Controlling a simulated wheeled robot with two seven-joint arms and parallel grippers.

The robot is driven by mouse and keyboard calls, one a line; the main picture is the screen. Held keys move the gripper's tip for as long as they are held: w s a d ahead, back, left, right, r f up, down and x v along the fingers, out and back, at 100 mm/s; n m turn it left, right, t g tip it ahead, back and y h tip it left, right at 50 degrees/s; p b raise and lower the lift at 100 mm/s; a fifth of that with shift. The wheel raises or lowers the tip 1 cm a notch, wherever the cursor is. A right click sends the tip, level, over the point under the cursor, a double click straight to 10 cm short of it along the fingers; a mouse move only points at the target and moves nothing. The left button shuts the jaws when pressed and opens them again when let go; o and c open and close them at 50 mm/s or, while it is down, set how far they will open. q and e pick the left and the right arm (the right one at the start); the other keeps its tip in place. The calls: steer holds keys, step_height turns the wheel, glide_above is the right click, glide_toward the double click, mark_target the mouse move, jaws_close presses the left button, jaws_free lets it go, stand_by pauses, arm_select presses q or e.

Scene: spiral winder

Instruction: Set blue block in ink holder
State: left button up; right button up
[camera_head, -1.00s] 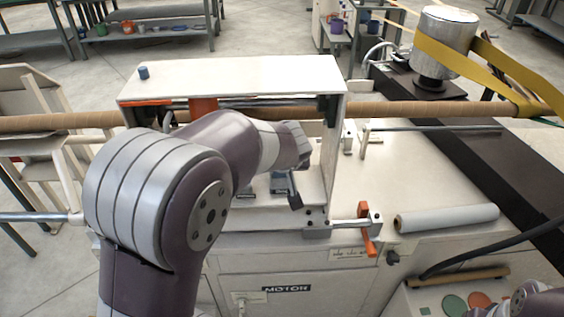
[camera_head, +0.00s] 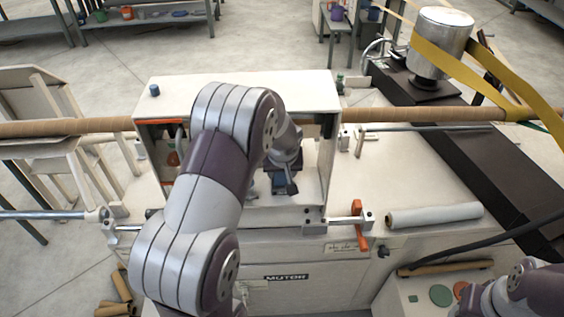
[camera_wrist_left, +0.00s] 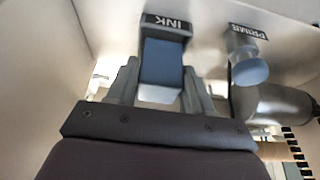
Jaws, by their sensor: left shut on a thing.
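In the left wrist view, the blue block (camera_wrist_left: 161,62) sits between the two fingers of my left gripper (camera_wrist_left: 160,92), which is shut on it. I cannot tell how deep the block sits in the holder. In the head view, my left gripper (camera_head: 288,186) is inside the white machine housing, partly hidden by my arm. My right gripper is not in view.
A PRIME-labelled holder with a round blue part (camera_wrist_left: 249,70) stands to the right of the ink holder. A white roll (camera_head: 435,215) lies on the clear machine top at right.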

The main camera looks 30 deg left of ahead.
arm_select(q)
steer(key=shift+f, duration=0.8)
steer(key=shift+f+b, duration=0.3)
steer(key=shift+b, duration=0.1)
steer(key=o, duration=1.1)
steer(key=shift+r, duration=0.1)
